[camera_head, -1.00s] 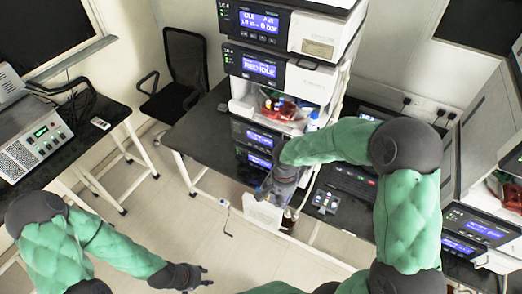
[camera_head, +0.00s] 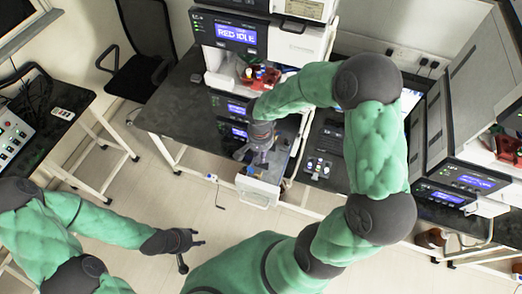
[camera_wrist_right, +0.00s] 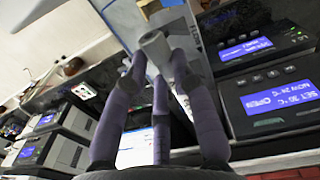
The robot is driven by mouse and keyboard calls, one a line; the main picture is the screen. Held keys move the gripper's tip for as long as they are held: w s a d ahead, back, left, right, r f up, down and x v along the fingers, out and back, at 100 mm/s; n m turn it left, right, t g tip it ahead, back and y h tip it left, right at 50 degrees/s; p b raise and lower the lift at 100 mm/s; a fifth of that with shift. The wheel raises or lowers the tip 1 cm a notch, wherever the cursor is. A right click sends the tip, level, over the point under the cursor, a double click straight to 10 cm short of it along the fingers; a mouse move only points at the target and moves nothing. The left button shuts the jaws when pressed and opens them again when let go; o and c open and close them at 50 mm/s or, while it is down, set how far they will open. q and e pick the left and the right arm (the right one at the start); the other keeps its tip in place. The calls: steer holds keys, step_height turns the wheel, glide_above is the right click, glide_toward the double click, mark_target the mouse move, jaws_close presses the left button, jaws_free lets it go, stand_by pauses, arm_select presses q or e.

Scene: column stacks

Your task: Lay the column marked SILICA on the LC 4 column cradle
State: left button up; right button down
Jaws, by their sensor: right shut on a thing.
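My right gripper (camera_head: 262,153) is at the lower front of the middle instrument stack, above an open white panel (camera_head: 258,191). In the right wrist view its fingers (camera_wrist_right: 160,75) are shut on a pale grey cylinder (camera_wrist_right: 154,44). No marking can be read on it, so I cannot tell if it is the SILICA column. The column cradle cannot be made out clearly behind my gripper. My left gripper (camera_head: 190,252) is open and empty over the floor at lower left.
A red tray with bottles (camera_head: 258,77) sits mid-stack. Small vials (camera_head: 318,167) stand on the bench to the right. A second stack (camera_head: 460,185) is far right. A chair (camera_head: 145,50) stands at left.

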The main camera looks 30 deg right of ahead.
steer(key=shift+f+b, duration=0.3)
steer(key=shift+f, duration=0.4)
step_height(320, 180, down, 2)
steer(key=shift+b, duration=0.45)
step_height(320, 180, down, 4)
steer(key=b, duration=0.4)
steer(key=shift+f+b, duration=0.2)
steer(key=shift+b, duration=0.2)
steer(key=shift+s+a, duration=0.1)
steer(key=shift+s, duration=0.05)
steer(key=shift+s+f, duration=0.1)
steer(key=shift+f, duration=0.05)
steer(key=c, duration=1)
jaws_free()
steer(key=shift+c, duration=0.2)
steer(key=shift+o, duration=0.5)
steer(key=shift+f, duration=0.15)
steer(key=r, duration=1.2)
steer(key=shift+w+a+r, duration=0.1)
steer(key=shift+w+r, duration=0.1)
steer(key=shift+w, duration=0.2)
